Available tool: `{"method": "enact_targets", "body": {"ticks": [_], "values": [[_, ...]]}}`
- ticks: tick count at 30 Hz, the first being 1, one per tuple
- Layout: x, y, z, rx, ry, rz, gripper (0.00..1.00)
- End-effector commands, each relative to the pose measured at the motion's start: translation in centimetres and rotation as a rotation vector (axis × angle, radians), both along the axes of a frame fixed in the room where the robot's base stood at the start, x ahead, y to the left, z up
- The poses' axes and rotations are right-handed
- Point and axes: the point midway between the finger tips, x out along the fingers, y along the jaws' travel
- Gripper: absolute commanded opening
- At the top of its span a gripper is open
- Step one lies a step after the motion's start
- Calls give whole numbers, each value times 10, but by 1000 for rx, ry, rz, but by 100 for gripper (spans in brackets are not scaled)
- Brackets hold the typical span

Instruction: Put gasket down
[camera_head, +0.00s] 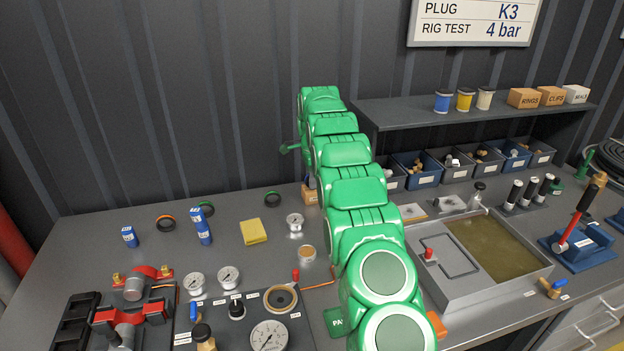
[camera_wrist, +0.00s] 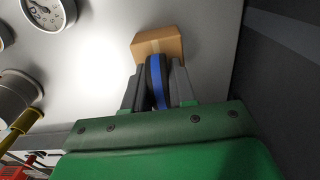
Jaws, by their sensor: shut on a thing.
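In the wrist view my gripper (camera_wrist: 158,88) is shut on a gasket (camera_wrist: 156,80), a black ring with a blue band, seen edge-on between the two grey fingers. The gasket stands on edge in the jaws, close in front of a small brown cardboard box (camera_wrist: 157,44). I cannot tell whether it touches the box or the bench. In the head view my green arm hides most of the gripper and gasket; the box (camera_head: 309,195) shows just left of the arm.
Rings with orange (camera_head: 166,223) and green (camera_head: 206,208) bands and another dark ring (camera_head: 272,199) lie on the bench left of the arm. A water tank (camera_head: 520,276) is at right.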

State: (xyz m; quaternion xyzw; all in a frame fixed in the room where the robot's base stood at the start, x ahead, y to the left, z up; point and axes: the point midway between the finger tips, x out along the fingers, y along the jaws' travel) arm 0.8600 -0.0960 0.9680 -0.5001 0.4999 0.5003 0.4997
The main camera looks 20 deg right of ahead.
Motion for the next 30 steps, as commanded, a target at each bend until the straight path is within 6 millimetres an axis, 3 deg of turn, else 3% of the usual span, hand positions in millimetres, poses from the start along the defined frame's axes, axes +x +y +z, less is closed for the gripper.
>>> {"method": "enact_targets", "body": {"ticks": [2,3,8,20,30], "values": [[0,0,-2,0,1,0,0],[0,0,-2,0,1,0,28],[0,0,-2,0,0,0,50],[0,0,2,0,-1,0,50],[1,0,36,0,-4,-1,50]]}}
